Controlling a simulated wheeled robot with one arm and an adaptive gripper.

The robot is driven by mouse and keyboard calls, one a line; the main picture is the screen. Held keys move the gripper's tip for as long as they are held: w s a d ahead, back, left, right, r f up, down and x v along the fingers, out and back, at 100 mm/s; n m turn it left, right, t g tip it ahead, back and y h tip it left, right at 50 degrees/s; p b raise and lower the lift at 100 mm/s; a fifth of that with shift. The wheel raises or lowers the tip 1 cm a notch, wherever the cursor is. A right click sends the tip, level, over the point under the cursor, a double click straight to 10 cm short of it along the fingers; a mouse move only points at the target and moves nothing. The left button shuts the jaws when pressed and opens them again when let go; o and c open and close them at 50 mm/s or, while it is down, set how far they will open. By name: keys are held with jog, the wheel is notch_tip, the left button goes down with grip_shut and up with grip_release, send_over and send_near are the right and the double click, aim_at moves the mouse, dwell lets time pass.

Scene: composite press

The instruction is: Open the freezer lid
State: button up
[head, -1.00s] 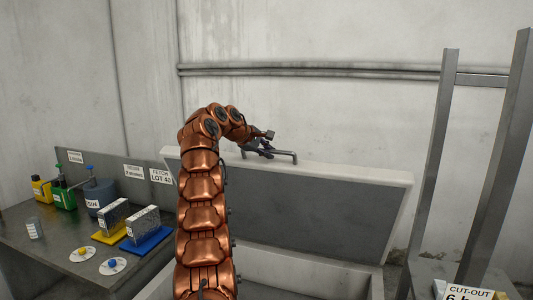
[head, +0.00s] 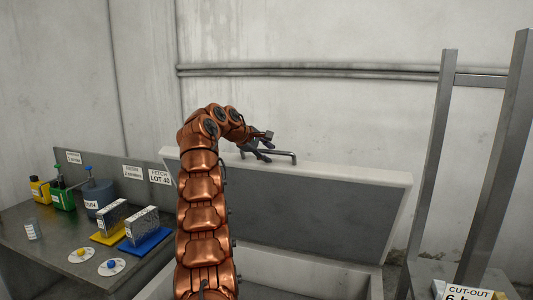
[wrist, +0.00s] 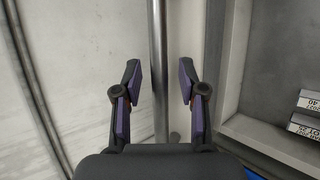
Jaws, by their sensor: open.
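The freezer lid (head: 330,205) stands raised, tilted up near the wall, with its grey inner face toward the head camera. The open freezer body (head: 300,270) shows below it. A metal bar handle (head: 280,153) sits on the lid's top edge. My gripper (head: 266,148) is at the left part of this handle. In the wrist view my gripper (wrist: 160,78) has its two fingers spread, with the handle bar (wrist: 158,50) passing between them and a gap on each side. My copper arm hides the left part of the lid and freezer.
A bench (head: 50,250) at left holds bottles, a dark tub (head: 97,195), blocks on yellow and blue trays, and small discs. A metal frame (head: 430,150) stands at right. Pipes (head: 320,70) run along the wall behind the lid.

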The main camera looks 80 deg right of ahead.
jog(key=shift+a+r, duration=0.1)
jog(key=v, duration=0.7)
jog(key=shift+a, duration=0.15)
jog(key=shift+w, duration=0.1)
